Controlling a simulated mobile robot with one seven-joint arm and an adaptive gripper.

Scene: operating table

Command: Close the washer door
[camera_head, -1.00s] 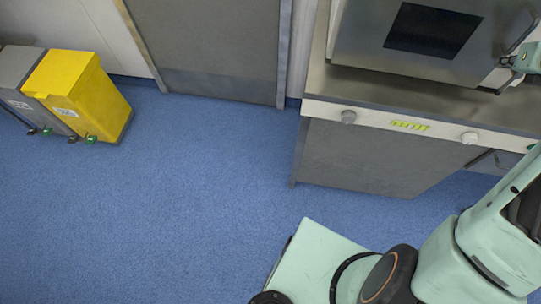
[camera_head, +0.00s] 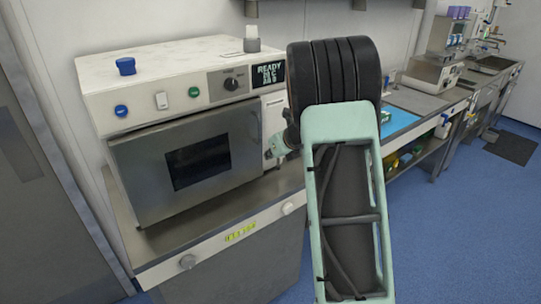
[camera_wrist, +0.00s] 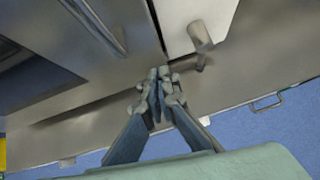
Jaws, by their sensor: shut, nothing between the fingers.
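The washer (camera_head: 215,52) is a white-topped box on a steel counter. Its grey metal door (camera_head: 140,165) with a dark window faces forward and lies against or very near the front; I cannot tell whether it is fully shut. In the wrist view the door (camera_wrist: 135,55) fills the left, with its bar handle (camera_wrist: 92,22). A dark seam separates it from a white panel (camera_wrist: 175,20). My gripper (camera_head: 268,153) is at the door's right edge, partly hidden by my arm. In the wrist view my gripper (camera_wrist: 158,72) is shut and empty below the seam.
The steel counter (camera_head: 215,218) has knobs on its front edge. A blue-capped item (camera_head: 126,66) and a grey one (camera_head: 251,40) stand on the washer. Another counter (camera_head: 425,100) with equipment runs along the right. Blue floor (camera_head: 460,220) is clear at the right.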

